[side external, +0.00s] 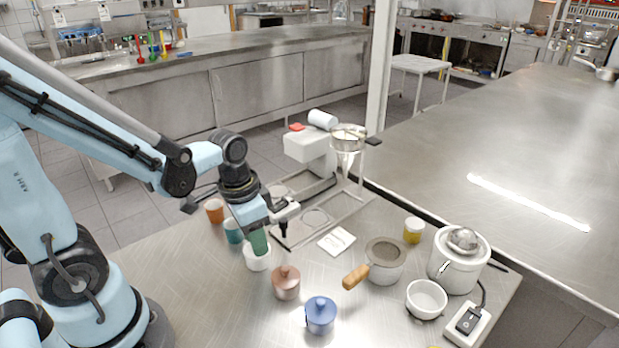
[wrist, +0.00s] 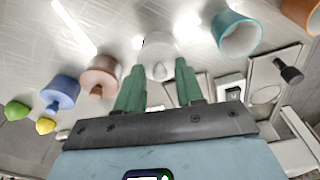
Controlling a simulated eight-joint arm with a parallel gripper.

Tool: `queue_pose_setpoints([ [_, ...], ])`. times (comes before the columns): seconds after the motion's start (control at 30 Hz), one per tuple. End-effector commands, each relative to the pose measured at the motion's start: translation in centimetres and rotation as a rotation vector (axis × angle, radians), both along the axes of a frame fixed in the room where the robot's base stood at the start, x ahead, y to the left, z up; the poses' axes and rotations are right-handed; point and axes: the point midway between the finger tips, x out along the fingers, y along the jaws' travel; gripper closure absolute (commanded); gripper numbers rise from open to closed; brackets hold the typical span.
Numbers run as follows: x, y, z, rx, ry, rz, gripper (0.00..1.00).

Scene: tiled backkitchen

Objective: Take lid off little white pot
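The little white pot (side external: 257,260) stands on the steel table directly below my gripper (side external: 259,246). Its top is largely hidden by the green fingers in the side external view. In the wrist view the white pot (wrist: 158,42) shows ahead of the fingers, with its pale lid knob (wrist: 158,72) facing me. The lid appears to sit on the pot. My gripper (wrist: 159,66) has its two green fingers spread apart, one on each side of the knob in the picture. I see nothing held between them. Whether a finger touches the lid I cannot tell.
A brownish-pink lidded pot (side external: 286,284) and a blue lidded pot (side external: 320,316) stand nearby. A teal cup (side external: 232,232) and an orange cup (side external: 214,211) are close behind. A white appliance (side external: 312,148) stands beyond; a wooden-handled saucepan (side external: 385,268) is at right.

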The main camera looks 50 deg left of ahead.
Motion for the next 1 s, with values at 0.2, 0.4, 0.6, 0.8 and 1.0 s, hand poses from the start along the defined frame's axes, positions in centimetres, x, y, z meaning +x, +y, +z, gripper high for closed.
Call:
queue_pose_setpoints([
  [0.2,0.0,0.0,0.0,0.0,0.0,0.0,0.97],
  [0.4,0.0,0.0,0.0,0.0,0.0,0.0,1.0],
  [0.6,0.0,0.0,0.1,0.0,0.0,0.0,1.0],
  [0.8,0.0,0.0,0.6,0.0,0.0,0.0,1.0],
  [1.0,0.0,0.0,2.3,0.0,0.0,0.0,1.0],
])
